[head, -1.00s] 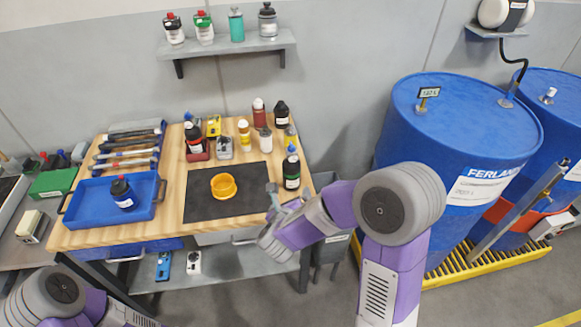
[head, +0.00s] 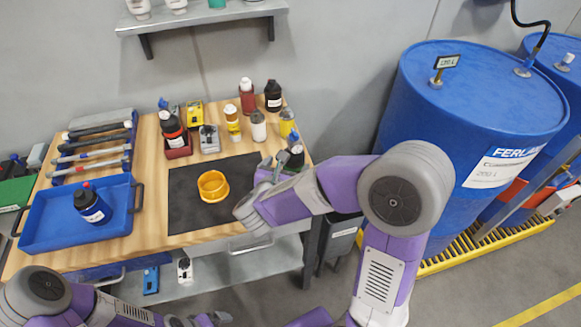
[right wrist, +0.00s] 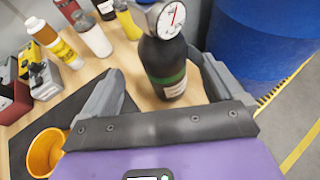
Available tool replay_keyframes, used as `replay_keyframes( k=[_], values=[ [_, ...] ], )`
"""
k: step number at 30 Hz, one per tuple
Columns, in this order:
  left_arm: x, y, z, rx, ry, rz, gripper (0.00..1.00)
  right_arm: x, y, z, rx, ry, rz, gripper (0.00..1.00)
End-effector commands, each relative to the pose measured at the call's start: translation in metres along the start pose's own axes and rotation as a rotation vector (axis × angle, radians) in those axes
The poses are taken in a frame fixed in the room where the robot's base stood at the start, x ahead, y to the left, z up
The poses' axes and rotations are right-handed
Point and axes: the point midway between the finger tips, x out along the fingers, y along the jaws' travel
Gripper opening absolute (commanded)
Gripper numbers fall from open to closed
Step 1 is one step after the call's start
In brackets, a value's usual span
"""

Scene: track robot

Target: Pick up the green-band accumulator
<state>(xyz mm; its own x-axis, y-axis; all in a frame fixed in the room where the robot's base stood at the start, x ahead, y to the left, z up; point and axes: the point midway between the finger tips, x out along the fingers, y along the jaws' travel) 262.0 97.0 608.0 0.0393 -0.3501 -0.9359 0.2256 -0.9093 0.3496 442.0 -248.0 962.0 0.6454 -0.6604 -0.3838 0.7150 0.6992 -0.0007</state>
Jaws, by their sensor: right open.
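The green-band accumulator (right wrist: 165,68) is a dark bottle with a green band and a round dial gauge on top, upright on the bench in the right wrist view. In the head view the accumulator (head: 296,156) stands at the bench's right edge, partly hidden by my right gripper (head: 268,172). In the right wrist view my right gripper (right wrist: 160,85) is open, one finger on each side of the accumulator in the picture, with no contact visible. My left gripper (head: 198,320) is at the bottom edge of the head view, its jaws unclear.
A yellow-orange ring or cup (head: 213,186) sits on a dark mat (head: 185,215). Several bottles, including a yellow-banded one (head: 287,123), stand behind the accumulator. A blue tray (head: 55,235) holds a dark bottle (head: 92,205). A large blue drum (head: 440,120) stands to the right.

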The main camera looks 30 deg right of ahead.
Motion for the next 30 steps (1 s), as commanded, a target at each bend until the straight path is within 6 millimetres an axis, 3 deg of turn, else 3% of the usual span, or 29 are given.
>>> replay_keyframes(
  k=[18, 27, 30],
  values=[
    [0.013, -0.005, -0.001, 0.000, 0.000, 0.000, 1.00, 0.072, -0.005, 0.002, -0.001, 0.001, -0.003, 0.94],
    [0.013, -0.005, -0.001, 0.000, 0.000, 0.000, 1.00, 0.077, -0.004, 0.004, -0.001, 0.000, 0.001, 0.94],
    [0.013, -0.005, -0.001, 0.000, 0.000, 0.000, 1.00, 0.077, -0.004, 0.004, -0.001, 0.000, 0.001, 0.81]
  ],
)
